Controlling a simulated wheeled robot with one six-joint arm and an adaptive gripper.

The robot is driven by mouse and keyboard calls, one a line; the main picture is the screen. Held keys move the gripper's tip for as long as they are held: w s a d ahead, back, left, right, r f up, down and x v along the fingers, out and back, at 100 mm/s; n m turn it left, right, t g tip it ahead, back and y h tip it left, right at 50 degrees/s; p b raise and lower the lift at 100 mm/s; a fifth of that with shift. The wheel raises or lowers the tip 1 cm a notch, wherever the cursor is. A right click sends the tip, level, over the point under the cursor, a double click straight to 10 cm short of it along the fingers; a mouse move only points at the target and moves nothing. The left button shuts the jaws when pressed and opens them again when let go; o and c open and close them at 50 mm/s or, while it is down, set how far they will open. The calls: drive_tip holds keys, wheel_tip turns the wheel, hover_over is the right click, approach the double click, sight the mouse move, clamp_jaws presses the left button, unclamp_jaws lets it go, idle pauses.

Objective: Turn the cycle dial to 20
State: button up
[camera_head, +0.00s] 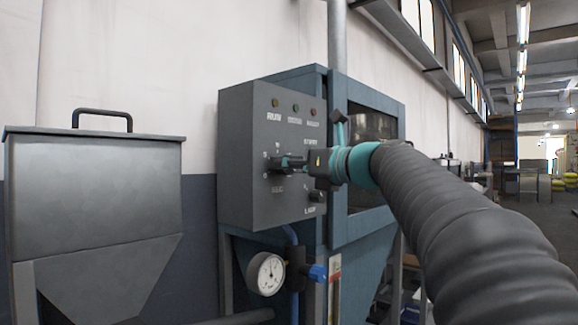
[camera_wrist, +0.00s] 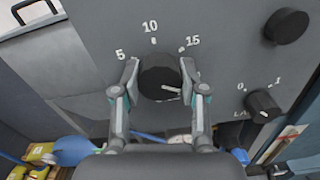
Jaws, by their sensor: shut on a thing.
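The cycle dial (camera_wrist: 158,76) is a round black knob on the grey control panel (camera_wrist: 222,40). In the wrist view the marks 5, 10 and 15 show around its upper side; no 20 is visible. A pale pointer line on the dial points to the lower right, toward my right finger. My gripper (camera_wrist: 160,72) is shut on the dial, one finger on each side. In the head view my gripper (camera_head: 293,163) is at the panel front, and it and my wrist largely hide the dial.
A smaller 0/1 knob (camera_wrist: 262,105) and a plain black knob (camera_wrist: 286,25) are to the right of the dial. In the head view three lamps top the panel. A pressure gauge (camera_head: 266,274) hangs below it. A grey hopper (camera_head: 95,205) stands at the left.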

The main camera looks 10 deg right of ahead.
drive_tip(key=o, duration=1.1)
drive_tip(key=shift+o, duration=0.2)
drive_tip(key=shift+d, duration=0.1)
drive_tip(key=v, duration=1.2)
